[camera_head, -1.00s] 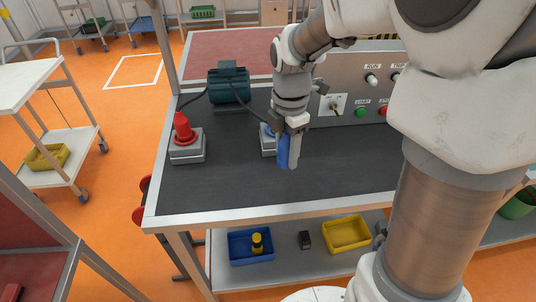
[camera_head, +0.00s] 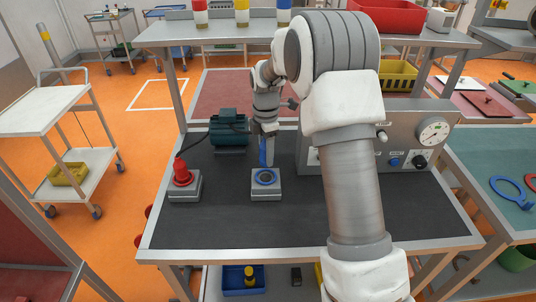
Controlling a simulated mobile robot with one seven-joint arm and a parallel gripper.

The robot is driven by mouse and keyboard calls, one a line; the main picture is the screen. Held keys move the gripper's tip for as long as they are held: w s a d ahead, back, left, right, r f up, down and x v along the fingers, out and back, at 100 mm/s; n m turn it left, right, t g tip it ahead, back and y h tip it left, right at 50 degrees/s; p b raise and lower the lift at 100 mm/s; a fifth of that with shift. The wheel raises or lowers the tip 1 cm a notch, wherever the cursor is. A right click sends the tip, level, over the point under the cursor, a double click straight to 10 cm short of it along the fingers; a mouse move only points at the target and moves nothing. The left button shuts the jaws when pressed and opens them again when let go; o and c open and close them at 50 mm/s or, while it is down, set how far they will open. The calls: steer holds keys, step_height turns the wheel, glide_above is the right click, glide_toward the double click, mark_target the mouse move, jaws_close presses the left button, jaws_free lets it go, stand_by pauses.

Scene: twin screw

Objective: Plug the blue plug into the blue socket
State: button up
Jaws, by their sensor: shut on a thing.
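The blue socket (camera_head: 265,177) is a blue ring with a dark middle, on top of a grey box (camera_head: 266,193) on the dark bench top. My gripper (camera_head: 267,157) points down just behind the socket in the picture. It is shut on the blue plug (camera_head: 262,152), of which a blue strip shows beside the grey finger. The rest of the plug is hidden by the gripper. The plug looks apart from the socket; its exact height above the bench cannot be told.
A red plug (camera_head: 182,173) sits in a grey box to the left. A dark green motor (camera_head: 229,131) stands close behind on the left. A grey control panel (camera_head: 404,148) stands to the right. The front of the bench top (camera_head: 300,226) is clear.

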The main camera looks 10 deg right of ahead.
steer(key=shift+w+f, duration=0.25)
steer(key=shift+w, duration=0.1)
steer(key=b, duration=0.4)
glide_above(266, 177)
steer(key=shift+f, duration=2.75)
steer(key=shift+f, duration=0.5)
steer(key=o, duration=1.3)
steer(key=shift+o, duration=0.2)
